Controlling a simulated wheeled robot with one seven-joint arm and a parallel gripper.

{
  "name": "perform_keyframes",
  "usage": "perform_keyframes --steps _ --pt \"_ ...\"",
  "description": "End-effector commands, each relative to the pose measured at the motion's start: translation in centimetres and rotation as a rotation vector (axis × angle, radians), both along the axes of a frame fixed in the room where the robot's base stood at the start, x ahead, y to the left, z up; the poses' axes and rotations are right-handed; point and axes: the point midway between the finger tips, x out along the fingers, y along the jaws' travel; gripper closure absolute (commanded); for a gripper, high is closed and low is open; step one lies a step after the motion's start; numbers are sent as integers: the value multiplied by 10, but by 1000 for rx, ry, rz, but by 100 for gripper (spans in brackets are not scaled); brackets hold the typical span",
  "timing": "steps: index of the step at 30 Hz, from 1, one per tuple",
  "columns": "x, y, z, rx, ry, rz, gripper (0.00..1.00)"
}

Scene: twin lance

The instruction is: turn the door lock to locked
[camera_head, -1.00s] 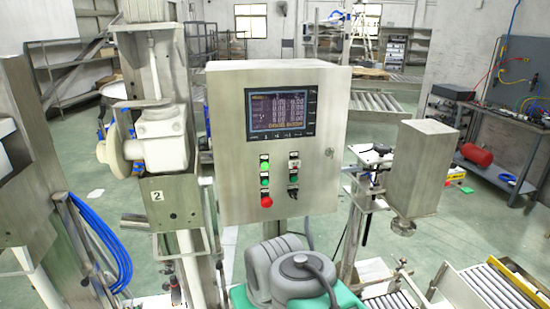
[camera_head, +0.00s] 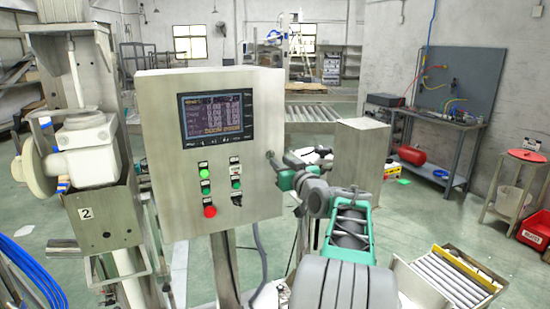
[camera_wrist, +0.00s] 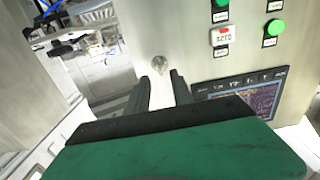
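The door lock (camera_head: 269,154) is a small round metal fitting near the right edge of the steel control cabinet's door (camera_head: 160,140). It also shows in the wrist view (camera_wrist: 158,65), just beyond my fingertips. My gripper (camera_head: 274,163) is at the right side of the cabinet, close to the lock. In the wrist view its two dark fingers (camera_wrist: 161,80) are apart, with a gap between them lined up roughly with the lock. Nothing shows between the fingers. Contact with the lock cannot be told. The lock's turned position is too small to read.
The door carries a screen (camera_head: 215,117), green buttons and a red button (camera_head: 210,211). A steel box (camera_head: 356,155) stands to the right of my arm. A roller conveyor (camera_head: 445,280) lies at lower right. Machinery with blue hoses stands at left.

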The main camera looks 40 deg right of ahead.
Motion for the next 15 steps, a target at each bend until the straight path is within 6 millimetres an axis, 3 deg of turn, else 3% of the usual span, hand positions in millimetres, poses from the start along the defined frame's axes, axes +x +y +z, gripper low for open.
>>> perform_keyframes --steps 6,15 --pt "37 -10 2 3 2 2 72" --pt "43 -13 0 1 2 -1 72"
